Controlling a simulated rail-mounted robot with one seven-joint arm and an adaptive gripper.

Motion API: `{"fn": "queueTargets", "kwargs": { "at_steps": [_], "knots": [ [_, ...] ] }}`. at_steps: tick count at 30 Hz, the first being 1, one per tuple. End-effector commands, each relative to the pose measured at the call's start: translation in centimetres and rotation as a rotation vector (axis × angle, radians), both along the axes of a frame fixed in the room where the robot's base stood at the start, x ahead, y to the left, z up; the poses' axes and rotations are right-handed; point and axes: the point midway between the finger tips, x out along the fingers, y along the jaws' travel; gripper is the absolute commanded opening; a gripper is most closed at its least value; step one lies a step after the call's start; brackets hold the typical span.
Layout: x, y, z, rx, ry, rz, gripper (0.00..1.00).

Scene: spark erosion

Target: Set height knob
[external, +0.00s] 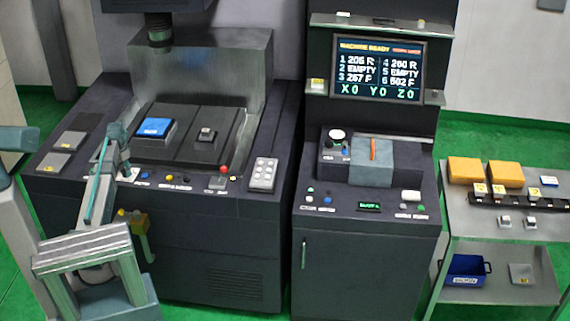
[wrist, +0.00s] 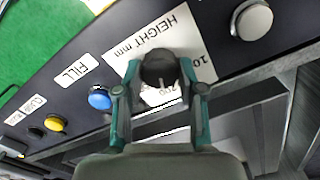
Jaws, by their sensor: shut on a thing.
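The height knob (wrist: 160,70) is a dark round knob on a white label plate (wrist: 155,42) marked "HEIGHT mm" in the wrist view. My gripper (wrist: 160,90) has its two teal fingers closed on the knob from both sides. Part of the knob's scale is hidden behind the fingers. In the external view my gripper (external: 124,172) reaches down to the left end of the machine's front panel, where it covers the knob.
A blue button (wrist: 100,98) by a "FILL" label and a yellow button (wrist: 55,124) sit beside the knob. A pale round button (wrist: 254,19) is on the other side. The screen (external: 378,68) reads "MACHINE READY". A trolley (external: 455,225) stands at right.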

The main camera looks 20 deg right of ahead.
Motion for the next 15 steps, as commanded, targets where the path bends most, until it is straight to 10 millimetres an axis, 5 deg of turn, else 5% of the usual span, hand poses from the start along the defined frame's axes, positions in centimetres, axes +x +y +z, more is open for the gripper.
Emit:
{"fn": "queueTargets", "kwargs": {
  "at_steps": [15],
  "knots": [
    [0.04, -0.01, 0.04, -0.001, 0.001, 0.185, 0.04]
  ]
}}
